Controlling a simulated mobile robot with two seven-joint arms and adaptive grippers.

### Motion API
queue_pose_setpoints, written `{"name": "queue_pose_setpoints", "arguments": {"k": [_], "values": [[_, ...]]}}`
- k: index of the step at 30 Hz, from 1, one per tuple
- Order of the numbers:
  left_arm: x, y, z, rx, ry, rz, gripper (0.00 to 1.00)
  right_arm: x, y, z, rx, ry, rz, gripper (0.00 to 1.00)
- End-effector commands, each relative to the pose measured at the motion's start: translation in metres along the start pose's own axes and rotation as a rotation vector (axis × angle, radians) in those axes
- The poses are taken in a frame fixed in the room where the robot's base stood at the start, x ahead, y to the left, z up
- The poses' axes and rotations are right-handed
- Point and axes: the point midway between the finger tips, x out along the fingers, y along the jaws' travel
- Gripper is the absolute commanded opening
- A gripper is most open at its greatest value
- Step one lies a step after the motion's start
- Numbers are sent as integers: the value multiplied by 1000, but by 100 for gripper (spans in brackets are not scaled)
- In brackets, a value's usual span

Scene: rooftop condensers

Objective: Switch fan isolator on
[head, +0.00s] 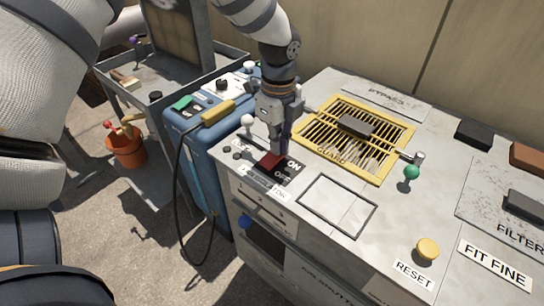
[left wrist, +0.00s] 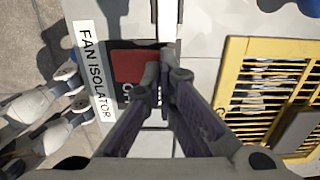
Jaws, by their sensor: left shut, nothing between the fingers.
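The fan isolator is a red rocker switch (head: 270,160) on a dark plate at the near left corner of the grey cabinet top. White ON and OFF markings stand on the plate to its right. A FAN ISOLATOR label (left wrist: 92,70) lies beside the plate in the left wrist view. My left gripper (head: 278,153) is shut and empty, pointing down at the switch. In the left wrist view its fingertips (left wrist: 166,78) overlap the edge of the red rocker (left wrist: 128,66). I cannot tell whether they touch it, or which side is pressed. My right gripper is not in view.
A yellow guard grille (head: 350,112) with a dark block on it lies right of the switch. A green knob (head: 411,173) and a yellow RESET button (head: 428,248) stand farther right. A blue case (head: 190,125) with a cable and an orange bucket (head: 126,150) are left.

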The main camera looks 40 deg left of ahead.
Motion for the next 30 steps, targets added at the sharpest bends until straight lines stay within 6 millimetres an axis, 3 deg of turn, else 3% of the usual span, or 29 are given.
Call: {"name": "queue_pose_setpoints", "arguments": {"k": [7,24,30], "values": [[0,0,0,0,0,0,0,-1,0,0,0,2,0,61],[-61,-1,0,-1,0,-7,0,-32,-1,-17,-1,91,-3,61],[-69,0,0,0,1,-1,0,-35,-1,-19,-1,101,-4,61]]}}
